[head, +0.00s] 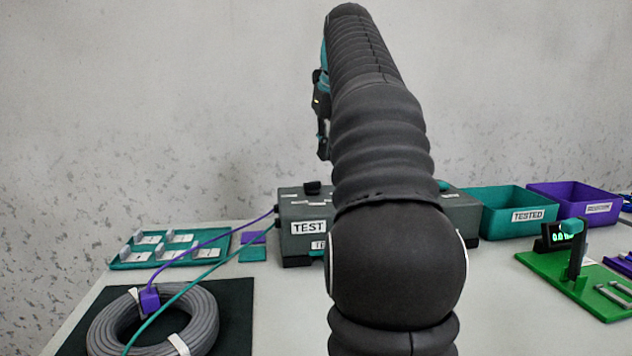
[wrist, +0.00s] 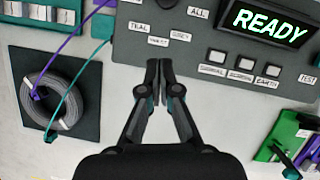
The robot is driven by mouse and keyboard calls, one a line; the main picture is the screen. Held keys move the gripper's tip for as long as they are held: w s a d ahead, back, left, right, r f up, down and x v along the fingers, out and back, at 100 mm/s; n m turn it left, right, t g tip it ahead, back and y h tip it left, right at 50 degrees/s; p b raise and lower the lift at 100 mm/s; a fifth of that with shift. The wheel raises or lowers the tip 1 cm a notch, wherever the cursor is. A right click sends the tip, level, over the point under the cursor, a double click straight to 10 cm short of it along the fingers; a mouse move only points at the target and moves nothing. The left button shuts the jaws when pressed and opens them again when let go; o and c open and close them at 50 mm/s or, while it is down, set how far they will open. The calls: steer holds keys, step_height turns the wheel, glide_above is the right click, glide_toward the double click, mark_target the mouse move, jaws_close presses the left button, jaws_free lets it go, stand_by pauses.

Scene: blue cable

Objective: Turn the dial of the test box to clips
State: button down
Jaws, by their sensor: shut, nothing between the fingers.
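The test box (head: 300,212) is a dark grey box on the table, partly hidden behind my arm in the head view. A black knob (head: 312,188), which looks like the dial, stands on its top at the left. In the wrist view the test box (wrist: 205,45) shows its top face, with a dark knob (wrist: 167,3) cut off by the upper edge beside an "ALL" label. I cannot read where the knob points, and no "clips" label is legible. My gripper (wrist: 158,66) is shut and empty above the near part of the box, apart from the knob.
The box's display (wrist: 268,23) reads READY; several buttons (wrist: 243,62) sit below it. A grey cable coil (head: 150,320) lies on a black mat at left, with purple and teal leads running to the box. A teal bin (head: 518,208) and green fixture (head: 590,290) stand right.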

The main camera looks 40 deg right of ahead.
steer(key=b, duration=0.3)
glide_toward(309, 195)
steer(key=f, duration=0.1)
steer(key=s+f, duration=0.1)
steer(key=f, duration=0.1)
steer(key=s+f, duration=0.1)
steer(key=f, duration=0.1)
steer(key=shift+a+f, duration=0.1)
steer(key=shift+a, duration=0.05)
steer(key=w, duration=0.1)
steer(key=w+p, duration=0.1)
steer(key=shift+w+d+f, duration=0.1)
steer(key=shift+w+d, duration=0.25)
steer(key=shift+w, duration=0.05)
steer(key=shift+w+d, duration=0.1)
steer(key=shift+w, duration=0.6)
